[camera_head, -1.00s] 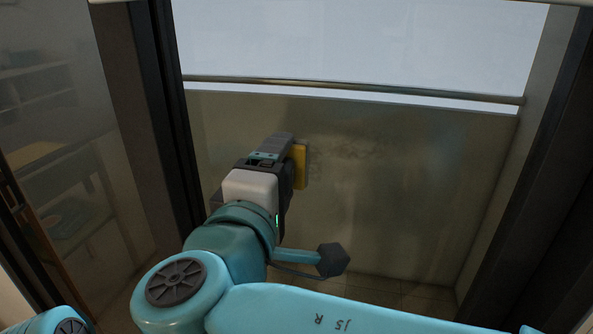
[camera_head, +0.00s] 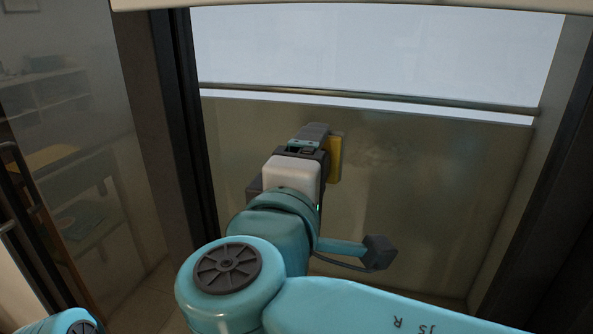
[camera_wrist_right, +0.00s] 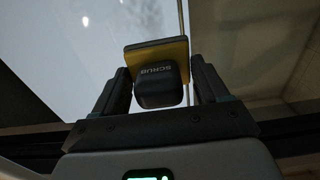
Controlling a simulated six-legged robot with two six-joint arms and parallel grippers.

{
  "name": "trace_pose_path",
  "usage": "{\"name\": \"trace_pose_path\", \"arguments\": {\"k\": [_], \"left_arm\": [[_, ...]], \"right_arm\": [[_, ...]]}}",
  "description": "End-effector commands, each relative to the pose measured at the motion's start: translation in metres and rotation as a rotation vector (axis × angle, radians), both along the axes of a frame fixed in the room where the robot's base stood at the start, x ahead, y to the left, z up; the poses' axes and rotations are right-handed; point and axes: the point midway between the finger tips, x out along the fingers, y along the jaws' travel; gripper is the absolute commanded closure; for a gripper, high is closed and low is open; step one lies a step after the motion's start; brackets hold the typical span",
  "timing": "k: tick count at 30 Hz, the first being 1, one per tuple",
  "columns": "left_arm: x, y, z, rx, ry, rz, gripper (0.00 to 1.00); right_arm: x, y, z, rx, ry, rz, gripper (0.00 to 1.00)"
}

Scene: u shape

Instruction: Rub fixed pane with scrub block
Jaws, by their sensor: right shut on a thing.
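The scrub block has a yellow pad (camera_head: 335,158) and a dark grip body marked SCRUB (camera_wrist_right: 158,85). My right gripper (camera_head: 318,135) is shut on the grip body; in the right wrist view its two fingers (camera_wrist_right: 158,88) stand on either side of it. The pad faces the fixed pane (camera_head: 430,180), a large see-through pane with faint smudges right of the block. I cannot tell whether the pad touches the glass. My left gripper is out of view; only a bit of my left arm shows at the bottom left.
A dark upright frame (camera_head: 187,120) bounds the pane on the left, and another dark frame (camera_head: 545,190) is at the right. A reflective glass panel (camera_head: 75,120) is at the far left. A metal rail (camera_head: 370,97) and low wall show through the pane.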

Motion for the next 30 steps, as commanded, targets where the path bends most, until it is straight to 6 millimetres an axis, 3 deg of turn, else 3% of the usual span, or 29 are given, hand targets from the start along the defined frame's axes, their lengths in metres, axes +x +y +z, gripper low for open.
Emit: {"name": "trace_pose_path", "arguments": {"k": [30], "left_arm": [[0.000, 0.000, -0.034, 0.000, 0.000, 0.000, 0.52]], "right_arm": [[-0.023, -0.062, 0.000, 0.001, 0.001, -0.006, 0.51]]}}
